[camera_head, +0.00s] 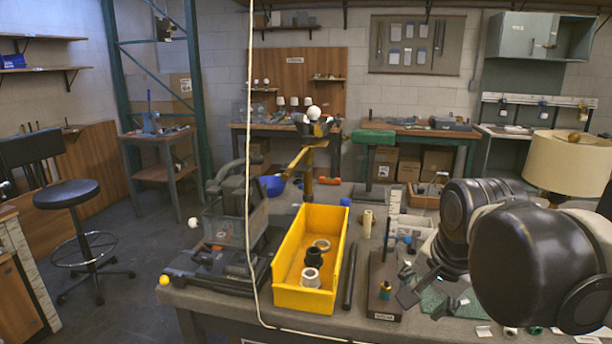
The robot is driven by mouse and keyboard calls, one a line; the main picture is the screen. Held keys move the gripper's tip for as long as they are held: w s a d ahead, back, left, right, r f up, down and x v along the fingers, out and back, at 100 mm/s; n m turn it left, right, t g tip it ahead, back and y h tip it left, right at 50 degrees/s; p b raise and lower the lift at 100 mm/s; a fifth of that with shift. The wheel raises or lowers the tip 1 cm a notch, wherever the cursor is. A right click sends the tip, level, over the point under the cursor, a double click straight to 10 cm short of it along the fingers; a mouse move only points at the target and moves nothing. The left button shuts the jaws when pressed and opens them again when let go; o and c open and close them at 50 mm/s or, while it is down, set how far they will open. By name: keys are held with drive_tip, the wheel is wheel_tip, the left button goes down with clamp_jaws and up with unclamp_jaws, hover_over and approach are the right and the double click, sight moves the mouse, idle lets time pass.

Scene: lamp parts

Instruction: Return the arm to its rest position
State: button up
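My arm fills the right side of the head view, with its large dark links close to the camera. My gripper (425,304) hangs below them over the right part of the workbench (340,318). Its two dark fingers look spread apart, with nothing seen between them. A lamp with a cream shade (566,162) stands behind my arm at the right; its lower part is hidden by the arm. A yellow bin (290,297) on the bench holds a black ring part (313,258), a white ring part (311,278) and a tan ring (321,244).
A dark wooden block (384,280) with small parts stands left of my gripper, beside a black rod (350,277). Small parts and a green cloth (436,299) lie around the gripper. A grey machine (236,215) is left of the bin. A pale cord hangs across the left.

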drive_tip(key=s+f+n+t, duration=0.2)
drive_tip(key=s+f+n, duration=0.2)
drive_tip(key=s+n, duration=0.4)
drive_tip(key=shift+f+n, duration=0.35)
drive_tip(key=shift+n, duration=0.05)
idle(1.1)
